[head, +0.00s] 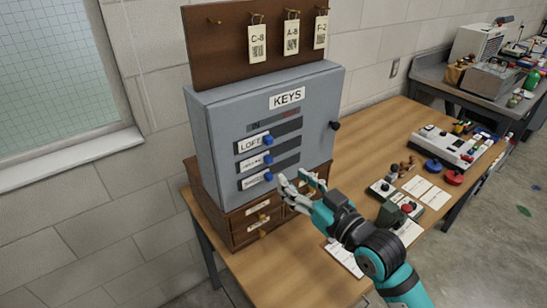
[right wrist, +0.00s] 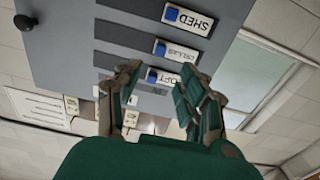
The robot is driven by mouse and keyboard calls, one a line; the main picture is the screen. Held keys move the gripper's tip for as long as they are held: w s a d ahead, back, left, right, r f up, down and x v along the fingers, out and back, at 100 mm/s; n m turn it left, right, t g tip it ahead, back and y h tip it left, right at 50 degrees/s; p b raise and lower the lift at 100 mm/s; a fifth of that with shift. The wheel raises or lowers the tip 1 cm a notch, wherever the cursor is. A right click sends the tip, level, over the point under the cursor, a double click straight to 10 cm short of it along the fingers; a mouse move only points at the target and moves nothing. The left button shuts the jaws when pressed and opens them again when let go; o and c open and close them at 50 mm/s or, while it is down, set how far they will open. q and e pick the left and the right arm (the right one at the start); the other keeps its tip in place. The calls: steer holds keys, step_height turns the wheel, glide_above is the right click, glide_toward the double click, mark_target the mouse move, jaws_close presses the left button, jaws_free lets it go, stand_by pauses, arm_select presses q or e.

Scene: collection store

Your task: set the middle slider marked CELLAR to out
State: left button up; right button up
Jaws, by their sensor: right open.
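The grey KEYS cabinet (head: 226,120) has three sliders on its front, each a white label plate with a blue knob at its right end. The middle one, CELLAR (head: 250,165), has its knob (head: 268,160) toward the left of its dark slot, on the IN side. The wrist view shows the panel upside down, with the CELLAR knob (right wrist: 160,49) between the other two. My right gripper (head: 303,181) is open and empty, to the right of and below the sliders. In the wrist view its fingers (right wrist: 158,92) spread either side of the LOFT plate, apart from the CELLAR knob. My left gripper is out of view.
The LOFT slider (head: 249,146) is above and the SHED slider (head: 252,182) below, both knobs similarly toward the left. A dark round knob (head: 335,125) sticks out at the cabinet's right. Wooden drawers (head: 240,228) stand underneath. Small devices and cards lie on the table (head: 280,272).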

mark_target(271, 160)
steer(key=p+x, duration=0.1)
steer(key=x, duration=0.7)
steer(key=shift+w+a, duration=0.1)
steer(key=shift+w, duration=0.1)
jaws_close()
